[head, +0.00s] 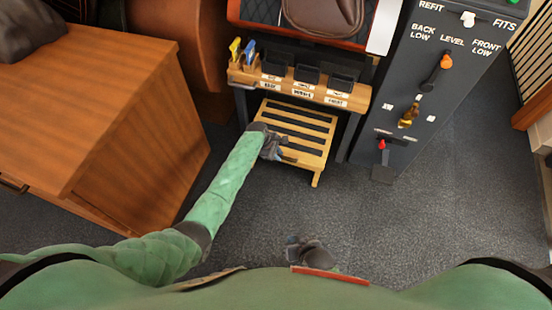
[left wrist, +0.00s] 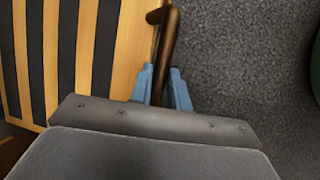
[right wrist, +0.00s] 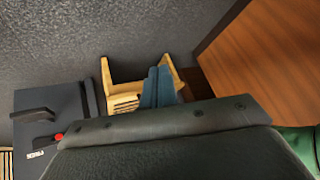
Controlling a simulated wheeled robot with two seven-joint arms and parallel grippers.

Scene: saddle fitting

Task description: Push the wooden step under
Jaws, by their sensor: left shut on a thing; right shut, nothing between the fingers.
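The wooden step (head: 318,124), with dark tread strips, stands on the carpet at the front of the stand, its back part under the stand's wooden shelf (head: 300,84). It also shows in the left wrist view (left wrist: 65,60). My left gripper (head: 278,153) is at the step's front left; its blue fingers (left wrist: 165,88) are shut on a dark brown handle (left wrist: 166,45) beside the step's edge. My right gripper (head: 308,250) is shut and empty, low over the carpet in front of my body. Its fingers (right wrist: 158,85) cover part of the step (right wrist: 122,92) in the right wrist view.
A wooden desk (head: 130,110) stands close on the left. A dark control panel (head: 425,85) with levers stands right of the stand. A saddle (head: 325,18) sits above the shelf. The carpet (head: 400,220) in front and to the right is clear.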

